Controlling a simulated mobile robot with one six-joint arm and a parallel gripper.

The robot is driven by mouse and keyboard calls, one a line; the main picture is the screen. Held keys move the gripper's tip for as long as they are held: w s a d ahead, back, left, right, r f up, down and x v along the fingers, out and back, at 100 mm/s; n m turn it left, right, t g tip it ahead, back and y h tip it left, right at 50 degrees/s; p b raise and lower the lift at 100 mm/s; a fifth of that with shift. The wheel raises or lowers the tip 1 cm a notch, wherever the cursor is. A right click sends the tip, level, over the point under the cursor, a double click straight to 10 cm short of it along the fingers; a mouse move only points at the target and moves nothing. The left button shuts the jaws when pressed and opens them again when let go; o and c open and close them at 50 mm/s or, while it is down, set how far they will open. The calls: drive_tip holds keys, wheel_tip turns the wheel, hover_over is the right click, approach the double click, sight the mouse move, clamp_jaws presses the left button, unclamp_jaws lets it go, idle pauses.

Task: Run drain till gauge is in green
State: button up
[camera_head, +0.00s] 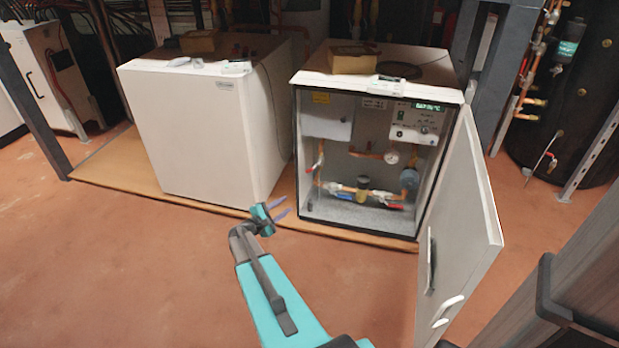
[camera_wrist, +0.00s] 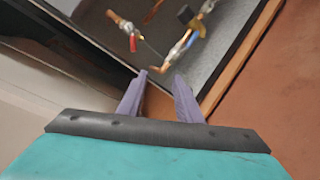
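The open heat pump cabinet (camera_head: 370,215) stands right of centre in the head view. Inside it a round gauge (camera_head: 391,157) with a white face sits on copper piping; its needle and green zone are too small to read. Low in the cabinet are a blue valve handle (camera_head: 344,196) and a red valve handle (camera_head: 393,206). I cannot tell which one is the drain. In the wrist view a red handle (camera_wrist: 132,43) and a blue part (camera_wrist: 192,40) show on copper pipes. My gripper (camera_head: 282,208) is empty, fingers apart, outside the cabinet's lower left front; it also shows in the wrist view (camera_wrist: 160,76).
The cabinet door (camera_head: 462,220) is swung open to the right. A closed white cabinet (camera_head: 195,130) stands to the left. A dark post (camera_head: 490,70) and a black tank (camera_head: 575,110) are at the right. The brown floor (camera_head: 130,260) in front is clear.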

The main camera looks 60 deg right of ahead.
drive_tip(key=n+h+b, duration=0.2)
approach(308, 172)
drive_tip(key=a, duration=0.3)
drive_tip(key=shift+s+d+t, duration=0.1)
drive_tip(key=shift+s+t, duration=0.05)
drive_tip(key=shift+t, duration=0.25)
drive_tip(key=shift+d, duration=0.1)
drive_tip(key=d+b, duration=0.2)
drive_tip(key=d, duration=1)
drive_tip(key=shift+f, duration=0.1)
drive_tip(key=shift+d, duration=0.8)
drive_tip(key=shift+c, duration=0.5)
clamp_jaws()
